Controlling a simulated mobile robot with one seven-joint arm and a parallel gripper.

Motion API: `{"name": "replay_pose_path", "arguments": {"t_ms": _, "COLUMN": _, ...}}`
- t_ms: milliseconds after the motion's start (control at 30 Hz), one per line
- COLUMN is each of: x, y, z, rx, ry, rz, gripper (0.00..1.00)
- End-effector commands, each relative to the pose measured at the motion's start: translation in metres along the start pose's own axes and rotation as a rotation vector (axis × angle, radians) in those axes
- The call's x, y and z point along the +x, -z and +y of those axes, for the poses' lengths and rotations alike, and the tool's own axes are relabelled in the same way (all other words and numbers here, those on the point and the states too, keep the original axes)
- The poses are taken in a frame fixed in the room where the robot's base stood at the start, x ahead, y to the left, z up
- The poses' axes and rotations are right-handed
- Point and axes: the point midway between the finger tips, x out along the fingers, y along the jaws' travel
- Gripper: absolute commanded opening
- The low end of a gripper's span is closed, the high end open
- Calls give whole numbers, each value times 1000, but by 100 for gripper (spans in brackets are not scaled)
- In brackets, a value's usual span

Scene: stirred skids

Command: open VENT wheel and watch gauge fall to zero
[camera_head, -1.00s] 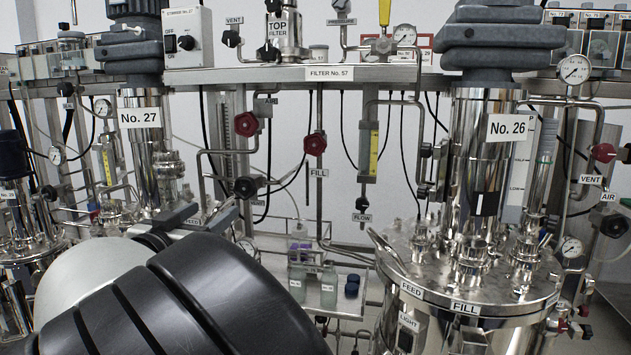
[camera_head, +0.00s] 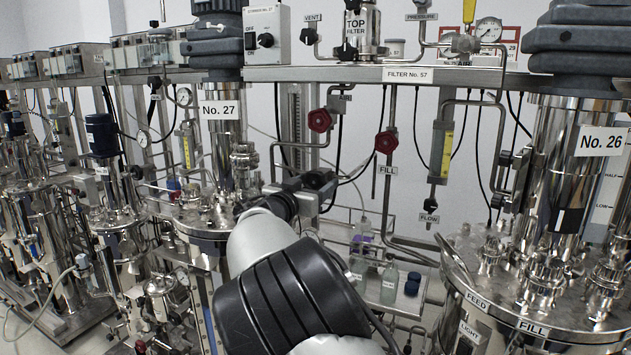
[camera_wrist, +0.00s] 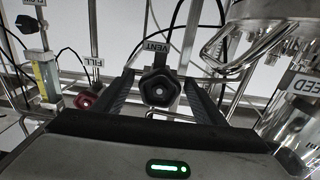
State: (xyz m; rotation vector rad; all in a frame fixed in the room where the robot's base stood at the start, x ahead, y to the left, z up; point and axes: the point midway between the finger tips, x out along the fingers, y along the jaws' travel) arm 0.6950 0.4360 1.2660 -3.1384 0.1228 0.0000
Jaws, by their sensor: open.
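A black, lobed wheel (camera_wrist: 159,90) with an upside-down VENT label (camera_wrist: 157,47) above it shows in the wrist view. My gripper (camera_wrist: 157,78) is open, with one dark finger on each side of the wheel in the picture. I cannot tell whether the fingertips touch it. Another VENT label (camera_head: 312,17) sits above a black knob (camera_head: 310,37) at the top. Gauges show at the top right (camera_head: 488,29) and left (camera_head: 183,97); their readings are too small to tell.
Red wheels (camera_head: 386,142) (camera_head: 320,120) stand close by; one also shows in the wrist view (camera_wrist: 85,100). A metal vessel with a curved handle (camera_wrist: 232,50) is at the right there. Vessel No. 27 (camera_head: 222,110) is left of the arm, with bottles (camera_head: 389,285) on a low shelf.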

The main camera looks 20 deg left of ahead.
Motion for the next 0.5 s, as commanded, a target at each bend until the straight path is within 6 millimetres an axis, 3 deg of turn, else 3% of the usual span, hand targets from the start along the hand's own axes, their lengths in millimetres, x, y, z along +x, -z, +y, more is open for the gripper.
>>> {"name": "replay_pose_path", "arguments": {"t_ms": 267, "x": 1, "y": -1, "z": 0, "rx": -1, "ry": 0, "rz": 0, "gripper": 63}}
{"name": "replay_pose_path", "arguments": {"t_ms": 500, "x": 1, "y": 0, "z": 0, "rx": -1, "ry": 0, "rz": 0, "gripper": 24}}
